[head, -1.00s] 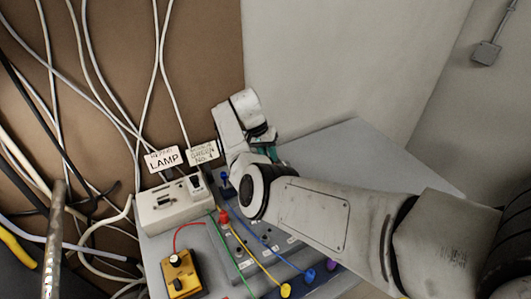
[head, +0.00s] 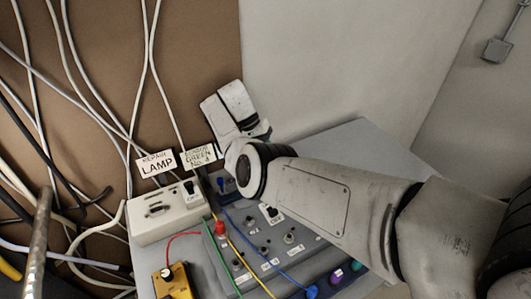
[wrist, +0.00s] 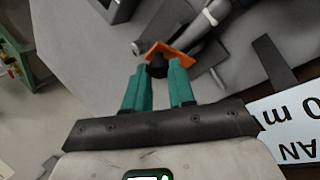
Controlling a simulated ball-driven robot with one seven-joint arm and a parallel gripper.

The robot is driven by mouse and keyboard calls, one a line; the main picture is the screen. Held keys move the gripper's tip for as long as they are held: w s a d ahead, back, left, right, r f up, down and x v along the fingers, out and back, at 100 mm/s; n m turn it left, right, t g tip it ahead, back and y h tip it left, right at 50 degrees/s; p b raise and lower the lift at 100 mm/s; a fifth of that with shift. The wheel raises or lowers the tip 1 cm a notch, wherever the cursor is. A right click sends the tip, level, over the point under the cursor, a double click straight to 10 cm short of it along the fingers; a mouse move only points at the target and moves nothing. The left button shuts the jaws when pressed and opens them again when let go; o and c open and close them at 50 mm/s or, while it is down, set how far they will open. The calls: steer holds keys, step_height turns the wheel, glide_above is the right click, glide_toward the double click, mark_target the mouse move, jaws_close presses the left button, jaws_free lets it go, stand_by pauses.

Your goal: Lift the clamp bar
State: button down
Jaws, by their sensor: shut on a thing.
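My gripper (wrist: 156,80) has two green fingers in the wrist view. They are closed around a small dark piece, which appears to be part of the clamp bar (wrist: 157,69). A bent orange piece (wrist: 172,53) sits just beyond the fingertips, touching or very near the dark piece. A grey rod-like part extends from there toward the upper right, over a grey surface. I cannot tell whether the bar is raised. In the head view my arm's own links hide the fingers and the clamp bar.
A grey bench (head: 365,142) carries a cream box (head: 165,212) with LAMP and GREEN tags, a yellow box (head: 175,283) and a panel with coloured leads (head: 262,262). Cables hang on the brown wall at left. A white lettered sign (wrist: 295,120) is right of my gripper.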

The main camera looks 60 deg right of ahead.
steer(key=c, duration=0.9)
jaws_free()
steer(key=shift+c, duration=0.2)
steer(key=shift+r, duration=0.5)
step_height(320, 180, up, 3)
steer(key=shift+s+f+p, duration=0.1)
steer(key=shift+f+p, duration=0.1)
steer(key=shift+p, duration=0.1)
steer(key=s+a+r+p, duration=0.3)
steer(key=s+r, duration=0.1)
steer(key=s, duration=0.2)
steer(key=s+a+r+p, duration=0.3)
steer(key=s+r+p, duration=0.1)
steer(key=s+r, duration=0.1)
steer(key=shift+s+r, duration=0.2)
steer(key=shift+s, duration=0.55)
